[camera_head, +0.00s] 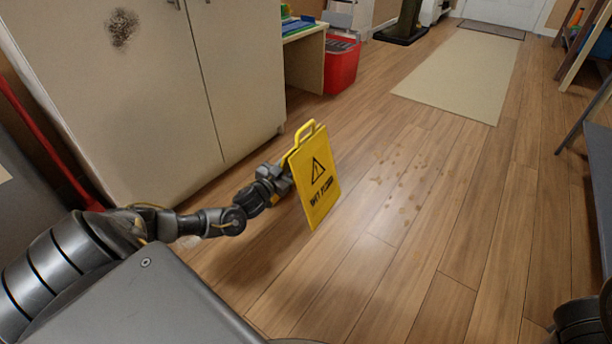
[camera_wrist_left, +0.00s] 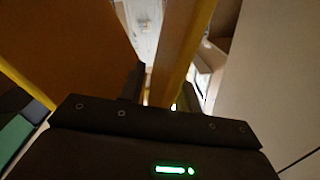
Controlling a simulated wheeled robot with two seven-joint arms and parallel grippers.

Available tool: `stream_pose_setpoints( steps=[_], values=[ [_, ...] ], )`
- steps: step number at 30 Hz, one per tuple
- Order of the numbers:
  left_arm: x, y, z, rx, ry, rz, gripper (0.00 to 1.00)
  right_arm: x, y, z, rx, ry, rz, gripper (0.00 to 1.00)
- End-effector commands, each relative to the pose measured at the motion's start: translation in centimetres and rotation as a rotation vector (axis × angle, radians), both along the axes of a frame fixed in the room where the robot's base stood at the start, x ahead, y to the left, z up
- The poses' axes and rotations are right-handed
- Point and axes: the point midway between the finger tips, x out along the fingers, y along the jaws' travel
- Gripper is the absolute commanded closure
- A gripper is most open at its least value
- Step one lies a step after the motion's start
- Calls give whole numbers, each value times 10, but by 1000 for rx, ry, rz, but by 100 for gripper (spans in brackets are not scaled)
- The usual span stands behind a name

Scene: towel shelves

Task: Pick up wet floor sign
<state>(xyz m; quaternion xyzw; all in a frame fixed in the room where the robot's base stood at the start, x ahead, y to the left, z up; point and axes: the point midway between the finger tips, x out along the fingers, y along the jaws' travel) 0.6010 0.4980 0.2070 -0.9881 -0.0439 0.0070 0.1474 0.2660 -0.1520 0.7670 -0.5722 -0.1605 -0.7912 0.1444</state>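The yellow wet floor sign (camera_head: 316,180) stands upright and slightly turned in the middle of the head view, with a black warning triangle, dark lettering and a handle loop on top. My left gripper (camera_head: 286,178) is at the sign's left side, partly hidden behind its edge. In the left wrist view, a yellow-brown strip of the sign (camera_wrist_left: 188,45) runs down between the two fingers of my left gripper (camera_wrist_left: 163,92). Whether the fingers press on it is unclear. The sign's lower edge shows, but I cannot tell if it touches the floor. My right gripper is out of view.
A beige cabinet (camera_head: 150,90) stands along the left, close to my left arm. A red bin (camera_head: 341,66) is beyond it. Wet spots (camera_head: 398,185) lie on the wood floor right of the sign. A beige rug (camera_head: 463,75) lies farther back. A dark bench (camera_head: 600,170) is at right.

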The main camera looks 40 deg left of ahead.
Motion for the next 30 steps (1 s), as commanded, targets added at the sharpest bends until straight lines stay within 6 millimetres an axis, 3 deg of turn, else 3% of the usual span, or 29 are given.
stream_pose_setpoints(
  steps=[1, 9, 30],
  values=[
    [0, 0, 0, 0, 0, 0, 67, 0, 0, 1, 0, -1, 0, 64],
    [0, 0, 0, 0, 0, 0, 100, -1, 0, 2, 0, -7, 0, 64],
    [0, 0, 0, 0, 0, 0, 100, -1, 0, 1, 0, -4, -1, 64]
  ],
)
